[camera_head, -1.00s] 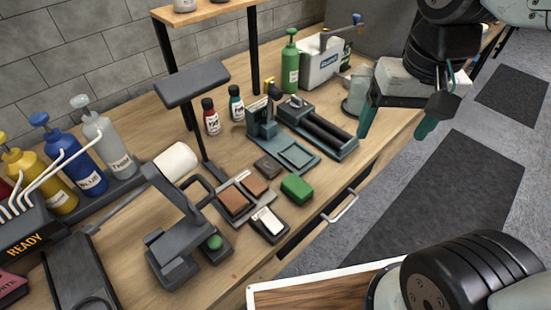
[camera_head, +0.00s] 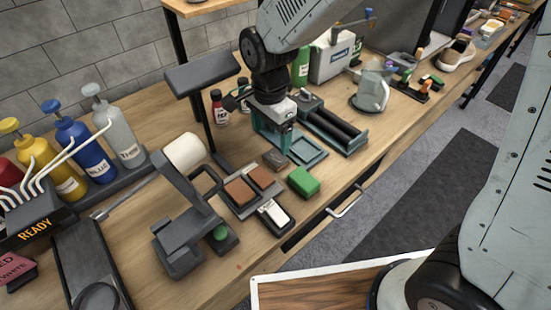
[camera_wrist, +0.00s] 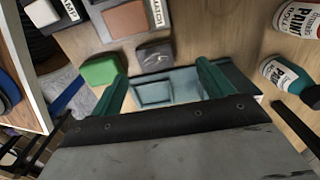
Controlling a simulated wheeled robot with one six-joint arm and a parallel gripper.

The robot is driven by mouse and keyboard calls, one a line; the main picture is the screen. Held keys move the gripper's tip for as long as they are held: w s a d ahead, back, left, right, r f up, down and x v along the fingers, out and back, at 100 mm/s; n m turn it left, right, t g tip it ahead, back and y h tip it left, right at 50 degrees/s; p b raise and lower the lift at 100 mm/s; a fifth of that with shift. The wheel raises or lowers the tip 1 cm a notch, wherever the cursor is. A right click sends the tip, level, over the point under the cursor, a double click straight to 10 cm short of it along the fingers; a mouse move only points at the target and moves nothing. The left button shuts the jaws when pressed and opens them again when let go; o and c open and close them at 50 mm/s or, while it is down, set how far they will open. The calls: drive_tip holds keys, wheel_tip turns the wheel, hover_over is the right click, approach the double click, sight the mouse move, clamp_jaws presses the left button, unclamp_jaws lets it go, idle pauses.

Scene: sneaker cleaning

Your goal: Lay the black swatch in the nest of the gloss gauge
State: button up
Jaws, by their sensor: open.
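A small dark block (camera_head: 275,159), which looks like the black swatch, lies flat on the bench beside the teal device. It also shows in the wrist view (camera_wrist: 154,57), just beyond the space between my fingers. The teal device with a shallow recessed tray (camera_head: 307,152), seemingly the gloss gauge, stands to its right; its tray (camera_wrist: 180,90) shows between my fingers and looks empty. My gripper (camera_head: 283,142) is open and empty, pointing down over the device. My fingers (camera_wrist: 160,84) straddle part of the tray in the wrist view. My arm hides the device's upright part.
A green block (camera_head: 303,181) lies close to the dark block. A dark roller unit (camera_head: 333,129) adjoins the device.

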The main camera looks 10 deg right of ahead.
sight(274, 159)
drive_tip(key=f, duration=0.7)
drive_tip(key=shift+s+d, duration=0.3)
drive_tip(key=shift+s, duration=0.05)
drive_tip(key=c, duration=1.1)
